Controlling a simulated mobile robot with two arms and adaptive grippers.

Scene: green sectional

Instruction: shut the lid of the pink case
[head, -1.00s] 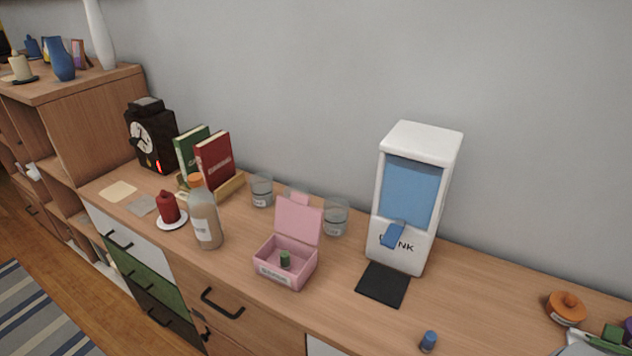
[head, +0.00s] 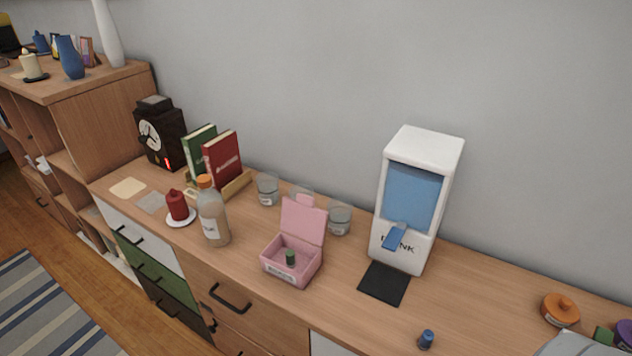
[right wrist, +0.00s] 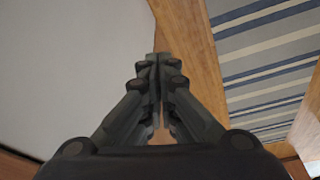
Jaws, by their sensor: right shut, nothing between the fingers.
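The pink case (head: 291,272) stands on the wooden sideboard in the head view, with a label on its front. Its pink lid (head: 303,221) is hinged at the back and stands up, open. A small dark green piece (head: 290,258) sits inside the case. My right gripper (right wrist: 159,60) shows in the right wrist view, shut and empty, over floor and a pale surface, with the case out of that view. My left gripper is in neither view.
Close around the case are a bottle (head: 213,213) at left, glass jars (head: 339,218) behind, and a white drink dispenser (head: 416,199) with a black mat (head: 385,283) at right. A small blue object (head: 426,339) lies near the front edge. Bare sideboard (head: 480,290) lies right of the mat.

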